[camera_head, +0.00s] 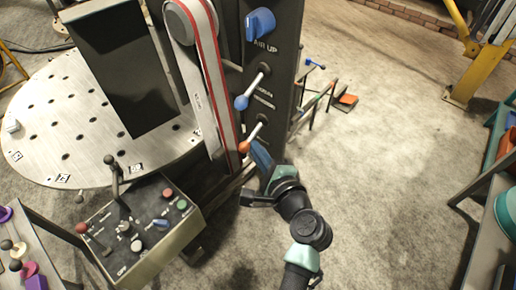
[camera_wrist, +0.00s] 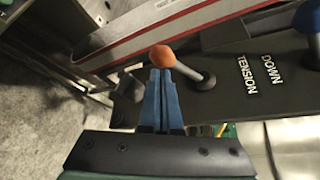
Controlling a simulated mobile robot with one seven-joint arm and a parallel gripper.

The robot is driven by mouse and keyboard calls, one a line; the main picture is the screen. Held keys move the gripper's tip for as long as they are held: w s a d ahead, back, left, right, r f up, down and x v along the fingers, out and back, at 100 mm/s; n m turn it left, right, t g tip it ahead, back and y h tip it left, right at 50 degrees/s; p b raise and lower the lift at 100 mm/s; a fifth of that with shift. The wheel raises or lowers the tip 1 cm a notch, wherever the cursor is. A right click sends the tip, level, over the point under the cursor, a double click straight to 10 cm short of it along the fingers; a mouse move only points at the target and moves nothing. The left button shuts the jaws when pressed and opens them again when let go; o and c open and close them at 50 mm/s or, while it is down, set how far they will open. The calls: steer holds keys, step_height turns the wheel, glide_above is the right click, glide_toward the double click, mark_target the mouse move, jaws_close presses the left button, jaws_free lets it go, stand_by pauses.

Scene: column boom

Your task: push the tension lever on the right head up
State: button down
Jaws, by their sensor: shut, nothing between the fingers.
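The dark column head (camera_head: 272,70) carries two ball-ended levers. The lower lever has an orange ball (camera_head: 244,147) and a metal shaft that slants down-left from its pivot. In the wrist view the orange ball (camera_wrist: 162,56) sits right at the fingertips, beside lettering reading TENSION and DOWN (camera_wrist: 258,75). My gripper (camera_head: 256,146) has its blue fingers together with nothing between them. Its tips (camera_wrist: 160,74) overlap the ball's near edge in the wrist view; I cannot tell whether they touch it.
A blue-ball lever (camera_head: 242,102) and a blue knob (camera_head: 260,23) are higher on the same head. A red-edged belt (camera_head: 207,75) runs along its left side. A control box (camera_head: 140,230) with levers stands lower left. Open floor (camera_head: 390,150) lies to the right.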

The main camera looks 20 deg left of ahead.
mark_target(254, 136)
steer(key=shift+s+a+r+m+g+p, duration=0.1)
steer(key=shift+s+r+m+g+p, duration=0.25)
steer(key=shift+p, duration=1.1)
steer(key=shift+w+r, duration=0.1)
steer(key=shift+r, duration=0.05)
steer(key=r+m+g+p, duration=0.1)
steer(key=p, duration=0.4)
steer(key=r+m+g+p, duration=0.1)
steer(key=r+m+p, duration=0.1)
steer(key=p, duration=0.3)
steer(key=s+r+m+g+p, duration=0.1)
steer(key=r+m+g+p, duration=0.1)
steer(key=p, duration=0.3)
steer(key=shift+a, duration=0.2)
steer(key=shift+w+d+r+p, duration=0.15)
steer(key=shift+r+p, duration=0.1)
steer(key=shift+p, duration=0.35)
